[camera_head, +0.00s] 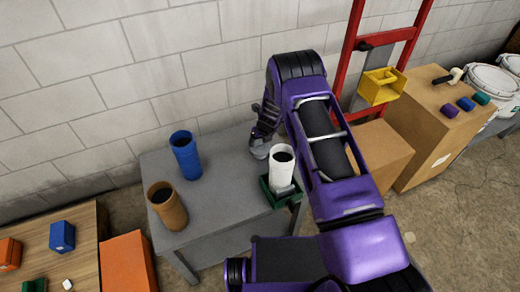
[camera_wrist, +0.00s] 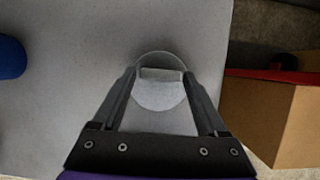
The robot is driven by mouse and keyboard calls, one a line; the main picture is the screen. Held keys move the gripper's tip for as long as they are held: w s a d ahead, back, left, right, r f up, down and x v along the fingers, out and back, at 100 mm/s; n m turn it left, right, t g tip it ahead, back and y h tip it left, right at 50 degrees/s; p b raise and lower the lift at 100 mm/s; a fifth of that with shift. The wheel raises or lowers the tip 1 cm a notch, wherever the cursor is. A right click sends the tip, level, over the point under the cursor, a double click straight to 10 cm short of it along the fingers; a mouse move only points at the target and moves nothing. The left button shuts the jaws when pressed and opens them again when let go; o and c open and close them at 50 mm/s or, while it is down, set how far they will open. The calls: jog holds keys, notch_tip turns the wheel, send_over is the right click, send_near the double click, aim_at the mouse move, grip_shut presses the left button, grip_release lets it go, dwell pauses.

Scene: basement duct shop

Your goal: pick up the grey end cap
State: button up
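The grey end cap (camera_wrist: 160,96) is a round grey disc with a raised bar across it, in the upper middle of the wrist view. It lies on the grey table, and in the head view a pale bit of it (camera_head: 259,152) shows below my gripper. My gripper (camera_wrist: 160,74) is open, with one finger on each side of the cap. A small gap seems to show between each finger and the raised bar. In the head view my gripper (camera_head: 262,138) points down over the back right of the table, partly hidden by my arm.
A red hand truck (camera_head: 350,50) and cardboard boxes (camera_head: 383,150) stand to the right.

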grip_shut()
jog(key=shift+r, duration=0.1)
